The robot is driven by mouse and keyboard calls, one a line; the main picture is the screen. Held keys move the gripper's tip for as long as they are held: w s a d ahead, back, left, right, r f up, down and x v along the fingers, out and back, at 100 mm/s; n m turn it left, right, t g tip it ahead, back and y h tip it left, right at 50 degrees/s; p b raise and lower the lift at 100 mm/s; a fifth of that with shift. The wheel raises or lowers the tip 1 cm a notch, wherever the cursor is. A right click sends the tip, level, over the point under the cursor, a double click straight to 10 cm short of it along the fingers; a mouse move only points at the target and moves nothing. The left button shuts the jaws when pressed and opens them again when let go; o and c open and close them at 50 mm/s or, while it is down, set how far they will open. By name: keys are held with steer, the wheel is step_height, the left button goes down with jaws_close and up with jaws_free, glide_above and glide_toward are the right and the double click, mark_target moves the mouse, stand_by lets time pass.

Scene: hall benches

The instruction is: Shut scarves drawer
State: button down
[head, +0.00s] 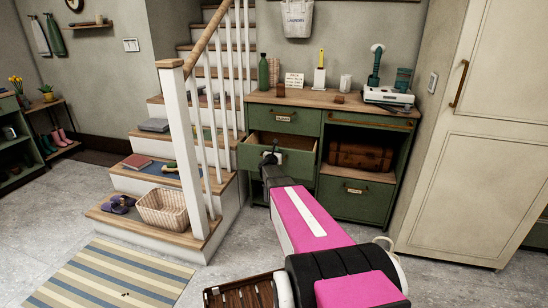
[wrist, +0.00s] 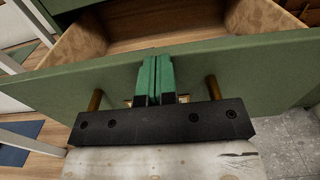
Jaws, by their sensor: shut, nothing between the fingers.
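A green drawer (head: 247,158) in the left half of the green cabinet stands pulled out, below a closed top drawer. I cannot read its label, so I cannot confirm it is the scarves drawer. In the wrist view the open drawer's green front (wrist: 240,75) spans the picture. The bare wooden inside shows behind it, and the visible part is empty. My gripper (head: 269,155) is at the drawer front. In the wrist view my gripper (wrist: 156,75) is shut and empty, its green fingertips near the front's top edge between two brass handle posts. I cannot tell whether they touch.
A closed top drawer (head: 284,117) is above, and a brown case (head: 360,156) sits in the open shelf at right. A lower right drawer (head: 355,199) is closed. Stairs with a wicker basket (head: 163,210) stand left. A striped rug (head: 110,275) lies on the floor.

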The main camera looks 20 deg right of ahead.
steer(key=x, duration=1.5)
